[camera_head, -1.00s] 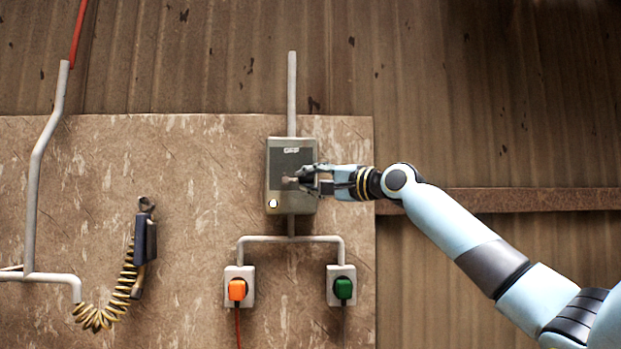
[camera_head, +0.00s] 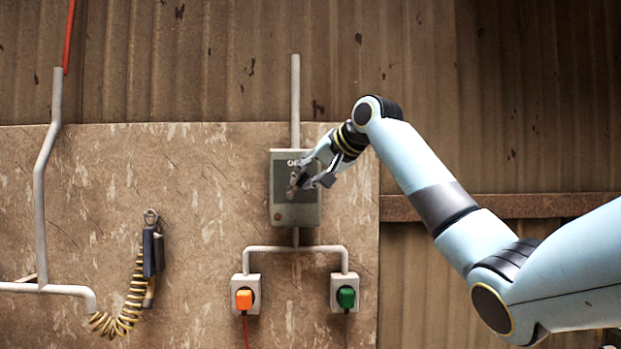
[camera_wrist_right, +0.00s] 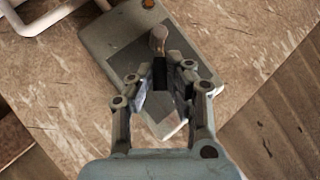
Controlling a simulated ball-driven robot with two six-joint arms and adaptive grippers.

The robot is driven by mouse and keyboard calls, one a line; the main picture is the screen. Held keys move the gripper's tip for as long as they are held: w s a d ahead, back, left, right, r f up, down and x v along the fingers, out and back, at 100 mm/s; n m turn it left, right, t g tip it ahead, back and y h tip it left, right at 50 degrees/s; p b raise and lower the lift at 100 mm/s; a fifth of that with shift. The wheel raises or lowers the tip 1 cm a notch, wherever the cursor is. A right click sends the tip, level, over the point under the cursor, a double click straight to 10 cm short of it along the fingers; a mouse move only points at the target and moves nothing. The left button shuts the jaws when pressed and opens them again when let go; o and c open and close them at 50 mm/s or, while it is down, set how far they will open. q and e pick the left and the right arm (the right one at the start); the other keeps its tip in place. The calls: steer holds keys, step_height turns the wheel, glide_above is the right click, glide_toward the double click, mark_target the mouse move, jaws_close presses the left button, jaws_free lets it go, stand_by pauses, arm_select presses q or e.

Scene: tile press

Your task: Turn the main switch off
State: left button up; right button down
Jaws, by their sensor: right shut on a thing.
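The main switch is a grey box (camera_head: 283,212) on the wall panel, and its handle (camera_head: 293,182) sits on its front. My right gripper (camera_head: 309,181) reaches it from the upper right, tilted down to the left. In the right wrist view the fingers (camera_wrist_right: 163,78) are closed around the handle's dark part, and its pale rounded end (camera_wrist_right: 158,38) sticks out beyond them. The box (camera_wrist_right: 105,38) looks tilted there, with a small round lamp (camera_wrist_right: 148,3) near its edge. The lamp shows no bright glow in the head view. My left gripper is out of view.
Below the box, pipes lead to two sockets with an orange plug (camera_head: 244,299) and a green plug (camera_head: 346,297). A dark handset with a coiled yellow cord (camera_head: 133,295) hangs at the left. A rusty rail (camera_head: 560,205) crosses the wall at right.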

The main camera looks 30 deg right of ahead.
steer(key=shift+w+a+r+n+g+h, duration=0.3)
steer(key=shift+a+n+g+h, duration=0.2)
steer(key=shift+g+h, duration=0.1)
steer(key=shift+w+a+r+n+g+h, duration=0.25)
steer(key=shift+a+n+g+h, duration=0.15)
steer(key=shift+n+g+h, duration=0.15)
steer(key=shift+w+a+n+g+h, duration=0.3)
steer(key=shift+a+n+g+h, duration=0.25)
steer(key=shift+g+h, duration=0.3)
steer(key=c, duration=1.3)
jaws_free()
